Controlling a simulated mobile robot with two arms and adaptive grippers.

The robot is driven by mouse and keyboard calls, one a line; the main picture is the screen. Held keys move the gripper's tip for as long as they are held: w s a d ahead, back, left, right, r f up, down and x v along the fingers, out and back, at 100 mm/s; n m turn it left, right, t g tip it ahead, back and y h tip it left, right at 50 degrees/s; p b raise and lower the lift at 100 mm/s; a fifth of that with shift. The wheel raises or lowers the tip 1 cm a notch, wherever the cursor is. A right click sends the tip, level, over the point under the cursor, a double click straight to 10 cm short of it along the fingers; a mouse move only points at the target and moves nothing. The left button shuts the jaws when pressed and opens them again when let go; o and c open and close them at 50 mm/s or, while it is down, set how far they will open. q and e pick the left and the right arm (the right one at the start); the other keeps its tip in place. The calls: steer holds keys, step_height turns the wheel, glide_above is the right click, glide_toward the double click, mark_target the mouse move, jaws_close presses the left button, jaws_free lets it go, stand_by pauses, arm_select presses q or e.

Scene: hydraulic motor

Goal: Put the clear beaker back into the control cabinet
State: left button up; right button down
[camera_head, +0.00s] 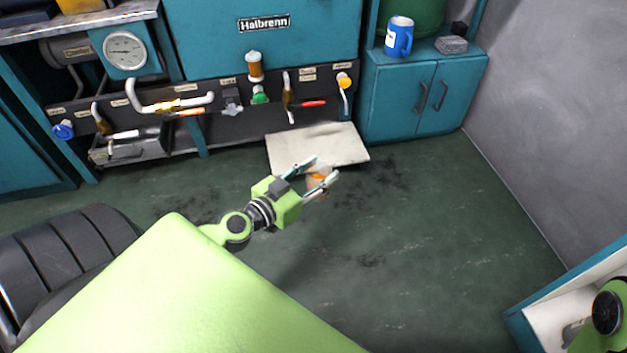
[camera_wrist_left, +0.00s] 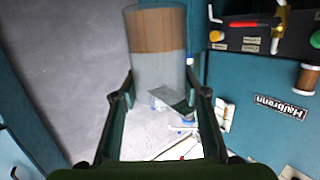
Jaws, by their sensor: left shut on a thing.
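My left gripper (camera_head: 322,175) is above the floor in the middle of the head view. It is shut on the clear beaker (camera_head: 316,186), which shows between its fingers with an orange-brown tint. In the left wrist view the beaker (camera_wrist_left: 157,60) stands out between the two fingertips of my left gripper (camera_wrist_left: 160,95); its upper part looks brown and its lower part clear. No cabinet carries a readable "control" label, so I cannot tell which is the control cabinet. My right gripper is out of view.
The teal Halbrenn unit (camera_head: 262,55) stands at the back with valves and pipes. A low teal cabinet (camera_head: 420,98) with shut doors bears a blue mug (camera_head: 399,38). A pale sheet (camera_head: 335,148) lies on the floor. A teal-edged white structure (camera_head: 570,295) is at lower right.

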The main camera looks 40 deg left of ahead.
arm_select(q)
steer(key=s+d+r+m+g+h, duration=0.2)
steer(key=s+d+r+m+h, duration=0.1)
steer(key=r, duration=0.4)
steer(key=s+d+r+m+g+h, duration=0.2)
steer(key=s+d+r+m+h, duration=0.1)
steer(key=r, duration=0.4)
steer(key=s+d+r+m+g+h, duration=0.2)
steer(key=s+d+r+m+h, duration=0.1)
steer(key=d+r+h, duration=0.2)
step_height(320, 180, up, 2)
steer(key=shift+s+d+r+m+g, duration=0.2)
steer(key=shift+s+d+m+g, duration=0.1)
steer(key=shift+g, duration=0.1)
steer(key=shift+d+f, duration=0.1)
steer(key=shift+f, duration=0.1)
